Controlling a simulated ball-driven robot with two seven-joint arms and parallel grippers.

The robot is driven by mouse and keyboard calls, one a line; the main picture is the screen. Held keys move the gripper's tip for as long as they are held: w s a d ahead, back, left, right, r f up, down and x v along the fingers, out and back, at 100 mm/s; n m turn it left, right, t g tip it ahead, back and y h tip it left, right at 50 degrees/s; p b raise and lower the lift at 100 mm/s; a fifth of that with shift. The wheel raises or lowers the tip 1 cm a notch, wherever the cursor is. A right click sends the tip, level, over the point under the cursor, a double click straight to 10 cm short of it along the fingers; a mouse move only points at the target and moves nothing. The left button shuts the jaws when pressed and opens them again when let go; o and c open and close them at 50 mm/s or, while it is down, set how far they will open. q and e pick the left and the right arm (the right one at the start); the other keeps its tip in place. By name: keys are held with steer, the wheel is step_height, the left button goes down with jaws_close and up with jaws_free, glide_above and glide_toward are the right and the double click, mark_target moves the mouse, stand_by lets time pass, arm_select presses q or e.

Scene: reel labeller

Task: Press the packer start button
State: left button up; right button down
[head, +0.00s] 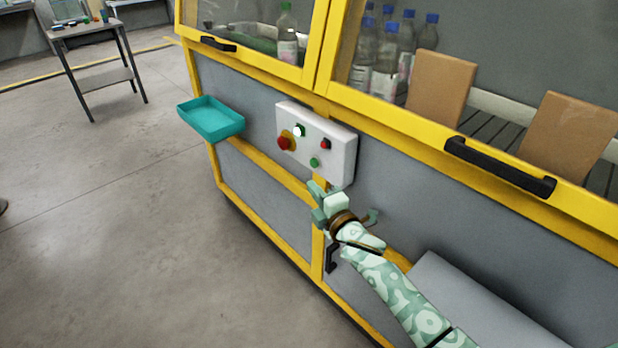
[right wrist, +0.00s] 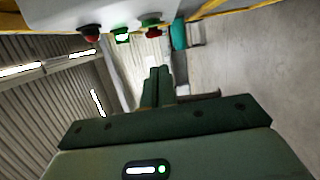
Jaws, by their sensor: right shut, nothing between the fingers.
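A white control box (head: 343,160) is mounted on the machine's front. It has a lit green button (head: 299,131) at the top, a red mushroom button (head: 284,143) on a yellow ring at left, a small red button (head: 325,144) at right and a lower green button (head: 314,162). I cannot read which is the packer start button. My right gripper (head: 318,191) is shut and empty, just below the box. In the right wrist view its fingers (right wrist: 158,74) are together, apart from the buttons; the lit green button (right wrist: 122,36) shows above them. My left gripper is out of view.
A teal tray (head: 212,131) juts from the machine left of the box. Yellow-framed windows with black handles (head: 500,167) are above, with bottles (head: 385,50) and brown cartons (head: 440,85) behind. A small table (head: 85,28) stands far left; the floor between is clear.

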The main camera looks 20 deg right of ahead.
steer(key=s+p, duration=0.1)
steer(key=s, duration=0.3)
steer(key=shift+s+d, duration=0.1)
steer(key=shift+s, duration=0.1)
steer(key=shift+f, duration=0.1)
